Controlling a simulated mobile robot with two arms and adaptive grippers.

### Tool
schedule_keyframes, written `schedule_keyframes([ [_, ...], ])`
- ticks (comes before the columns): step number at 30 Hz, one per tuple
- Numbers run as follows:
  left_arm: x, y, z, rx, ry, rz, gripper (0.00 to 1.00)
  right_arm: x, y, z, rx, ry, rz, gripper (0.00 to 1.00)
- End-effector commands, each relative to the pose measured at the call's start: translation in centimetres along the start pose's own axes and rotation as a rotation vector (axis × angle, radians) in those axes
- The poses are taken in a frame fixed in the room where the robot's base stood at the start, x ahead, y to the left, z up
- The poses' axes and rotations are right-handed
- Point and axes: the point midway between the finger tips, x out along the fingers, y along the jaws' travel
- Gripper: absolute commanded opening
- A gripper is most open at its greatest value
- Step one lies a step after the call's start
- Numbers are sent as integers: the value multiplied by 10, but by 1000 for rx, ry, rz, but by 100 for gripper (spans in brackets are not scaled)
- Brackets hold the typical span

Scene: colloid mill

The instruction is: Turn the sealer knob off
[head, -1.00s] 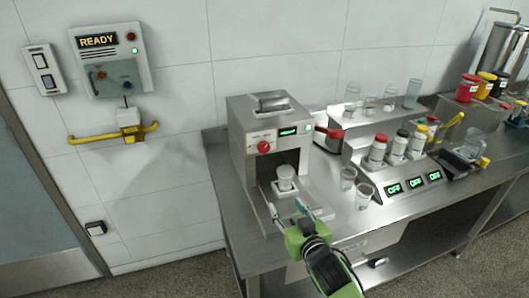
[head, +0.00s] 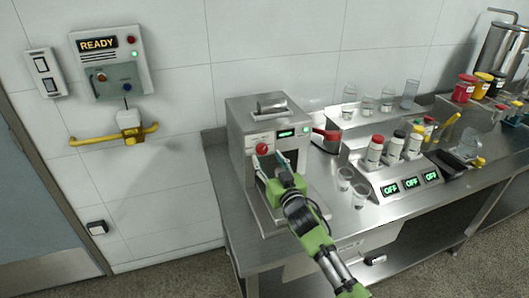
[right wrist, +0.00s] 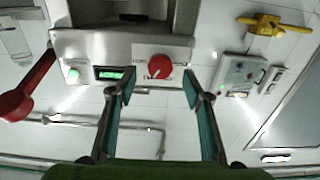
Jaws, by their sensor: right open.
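The sealer (head: 237,125) is a steel box machine at the left end of the steel bench. Its red round knob (head: 262,149) sits on the front panel, left of a lit green display (head: 286,133). My right gripper (head: 269,159) is open and empty in front of the panel, with its fingertips just below the knob in the head view. In the right wrist view, which is upside down, the red knob (right wrist: 159,67) shows between the two spread fingers and carries a small pale mark. No finger clearly touches it. My left gripper is out of view.
A red lever handle (head: 326,134) sticks out at the sealer's right side. Clear cups (head: 344,179) and a stand with several bottles and "OFF" displays (head: 390,189) are to the right. A wall panel reading "READY" (head: 98,44) hangs at left.

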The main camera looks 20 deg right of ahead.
Motion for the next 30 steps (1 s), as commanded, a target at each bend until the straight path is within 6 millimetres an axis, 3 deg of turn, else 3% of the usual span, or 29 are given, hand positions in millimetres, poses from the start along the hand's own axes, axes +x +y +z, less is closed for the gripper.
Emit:
schedule_keyframes([
  [9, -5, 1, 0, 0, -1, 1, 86, 33, 0, -1, 1, 0, 0, 45],
  [21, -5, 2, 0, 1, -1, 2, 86, 37, -1, 0, 1, 0, -1, 45],
  [26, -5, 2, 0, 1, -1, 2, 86, 37, 0, 0, 1, 0, -1, 7],
  [30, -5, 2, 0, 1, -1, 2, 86, 37, 0, 0, 0, 0, -1, 7],
])
